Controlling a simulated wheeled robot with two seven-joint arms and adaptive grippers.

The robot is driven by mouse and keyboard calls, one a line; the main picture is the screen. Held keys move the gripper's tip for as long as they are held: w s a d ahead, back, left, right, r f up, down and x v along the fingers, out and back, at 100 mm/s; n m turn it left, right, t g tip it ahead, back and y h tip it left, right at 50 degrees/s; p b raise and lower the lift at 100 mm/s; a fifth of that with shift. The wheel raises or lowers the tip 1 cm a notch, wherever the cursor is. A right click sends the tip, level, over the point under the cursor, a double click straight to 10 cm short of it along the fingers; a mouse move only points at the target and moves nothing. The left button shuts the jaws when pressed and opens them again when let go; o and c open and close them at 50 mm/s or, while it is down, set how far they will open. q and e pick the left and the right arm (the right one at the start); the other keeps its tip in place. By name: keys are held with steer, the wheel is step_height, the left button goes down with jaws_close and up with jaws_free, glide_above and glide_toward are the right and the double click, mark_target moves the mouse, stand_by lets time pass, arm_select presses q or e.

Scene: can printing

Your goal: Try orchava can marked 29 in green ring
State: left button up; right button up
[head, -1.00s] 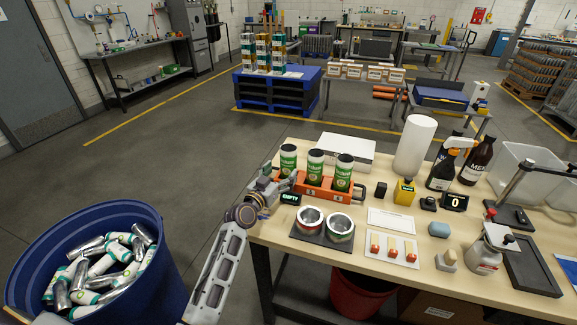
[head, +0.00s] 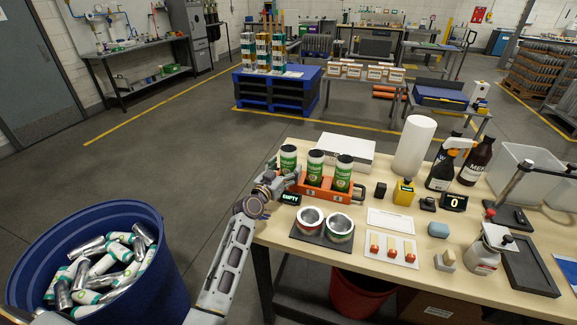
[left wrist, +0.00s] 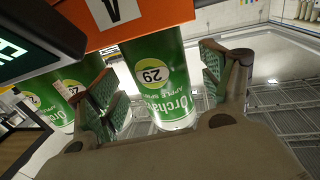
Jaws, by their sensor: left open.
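Three green-and-white cans stand in an orange rack (head: 325,191). The left-hand can (head: 288,158) is beside my left gripper (head: 281,180). In the left wrist view, a green Orchava can marked 29 (left wrist: 155,85) appears upside down between the spread fingers; the gripper is open around it, and contact cannot be told. Another green can (left wrist: 50,105) stands beyond one finger, its mark partly hidden. The green ring (head: 341,238) sits on a dark pad (head: 314,237), right of the red ring (head: 310,231); both look empty. My right gripper is not in view.
A small display reading EMPTY (head: 290,199) stands close to my left gripper at the rack's front. A white card with several orange-tipped pieces (head: 391,249) lies right of the rings. A blue bin of cans (head: 155,285) stands on the floor, left of the table.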

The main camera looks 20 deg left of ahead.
arm_select(q)
steer(key=shift+x, duration=0.95)
steer(key=shift+w, duration=0.1)
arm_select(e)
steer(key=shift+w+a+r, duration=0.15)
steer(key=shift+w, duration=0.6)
arm_select(q)
steer(key=shift+c, duration=0.2)
steer(key=c, duration=0.7)
steer(key=shift+c, duration=0.4)
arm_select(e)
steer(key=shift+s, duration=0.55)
